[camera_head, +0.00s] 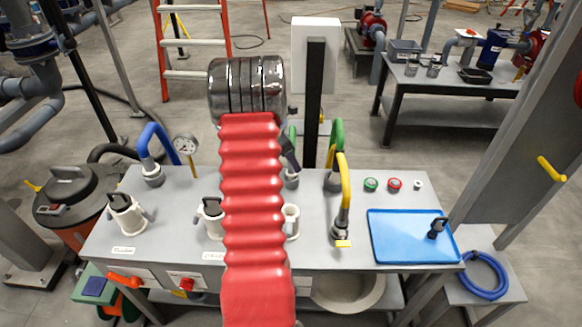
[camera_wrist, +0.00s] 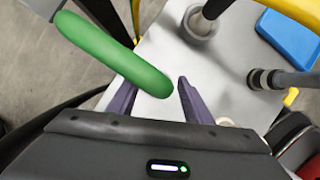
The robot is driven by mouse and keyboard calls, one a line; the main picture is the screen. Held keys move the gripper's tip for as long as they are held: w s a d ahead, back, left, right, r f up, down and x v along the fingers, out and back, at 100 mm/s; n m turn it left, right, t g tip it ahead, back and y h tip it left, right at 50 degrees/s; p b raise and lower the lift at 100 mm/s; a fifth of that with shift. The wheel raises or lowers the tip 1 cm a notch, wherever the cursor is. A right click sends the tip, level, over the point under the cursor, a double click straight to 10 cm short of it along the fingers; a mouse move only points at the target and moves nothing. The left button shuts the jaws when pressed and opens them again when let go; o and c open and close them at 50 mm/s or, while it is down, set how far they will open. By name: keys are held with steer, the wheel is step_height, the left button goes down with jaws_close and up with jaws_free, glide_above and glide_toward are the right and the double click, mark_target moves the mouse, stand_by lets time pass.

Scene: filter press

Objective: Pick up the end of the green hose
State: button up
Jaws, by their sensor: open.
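The green hose (camera_head: 337,134) rises in an arch from a dark fitting at the back of the grey bench, partly hidden behind a black upright post. In the wrist view the green hose (camera_wrist: 112,52) runs from upper left to the middle, and its rounded end lies between my fingertips or just in front of them; I cannot tell whether they touch. My gripper (camera_wrist: 155,92) is open, with its two purple fingers apart. In the head view my gripper (camera_head: 289,152) is mostly hidden behind my red arm, just left of the post.
A yellow hose (camera_head: 343,195) and a blue hose (camera_head: 158,140) stand on the bench (camera_head: 180,245). The black post (camera_head: 314,110) stands close to my gripper.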

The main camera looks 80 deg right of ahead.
steer(key=shift+c, duration=0.4)
jaws_close()
